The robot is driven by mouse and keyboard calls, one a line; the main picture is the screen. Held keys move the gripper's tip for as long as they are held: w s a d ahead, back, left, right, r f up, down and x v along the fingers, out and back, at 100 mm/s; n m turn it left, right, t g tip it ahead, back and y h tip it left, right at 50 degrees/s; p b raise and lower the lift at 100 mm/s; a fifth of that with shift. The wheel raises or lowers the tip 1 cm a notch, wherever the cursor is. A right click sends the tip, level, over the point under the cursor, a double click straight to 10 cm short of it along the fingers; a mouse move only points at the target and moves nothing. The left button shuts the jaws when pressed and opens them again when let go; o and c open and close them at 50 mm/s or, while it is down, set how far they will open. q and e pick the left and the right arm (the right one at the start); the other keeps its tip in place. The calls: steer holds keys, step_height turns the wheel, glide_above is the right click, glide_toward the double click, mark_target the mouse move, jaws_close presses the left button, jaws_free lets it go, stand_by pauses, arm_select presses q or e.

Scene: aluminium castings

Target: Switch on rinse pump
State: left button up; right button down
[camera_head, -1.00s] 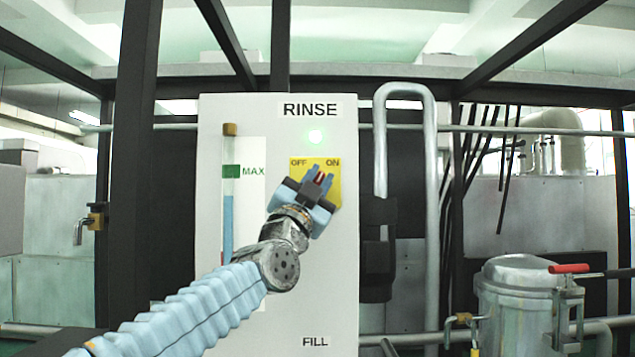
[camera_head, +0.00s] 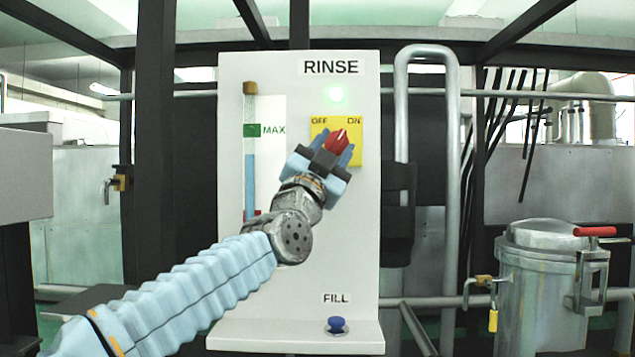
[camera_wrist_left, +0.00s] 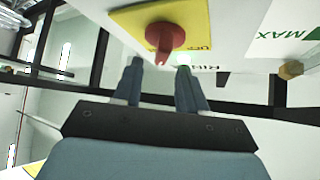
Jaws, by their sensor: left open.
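The red rotary switch (camera_head: 338,141) sits on a yellow plate (camera_head: 357,152) marked OFF at left and ON at right, on the white RINSE panel (camera_head: 362,220). In the head view its knob points up and to the right, toward ON. A green lamp (camera_head: 337,94) above it is lit. My left gripper (camera_head: 336,154) is open just below the knob. In the left wrist view the red knob (camera_wrist_left: 165,38) lies beyond the two fingertips (camera_wrist_left: 160,66), and the gripper looks clear of it. My right gripper is in neither view.
A sight tube (camera_head: 250,170) with blue liquid stands left of the switch, below a green MAX mark. A blue FILL button (camera_head: 337,324) is on the panel's lower ledge. A metal canister (camera_head: 545,270) with a red handle stands at right.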

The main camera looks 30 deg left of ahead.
arm_select(q)
steer(key=b+v, duration=0.3)
steer(key=v, duration=0.7)
steer(key=shift+s+f, duration=0.2)
steer(key=shift+s, duration=0.05)
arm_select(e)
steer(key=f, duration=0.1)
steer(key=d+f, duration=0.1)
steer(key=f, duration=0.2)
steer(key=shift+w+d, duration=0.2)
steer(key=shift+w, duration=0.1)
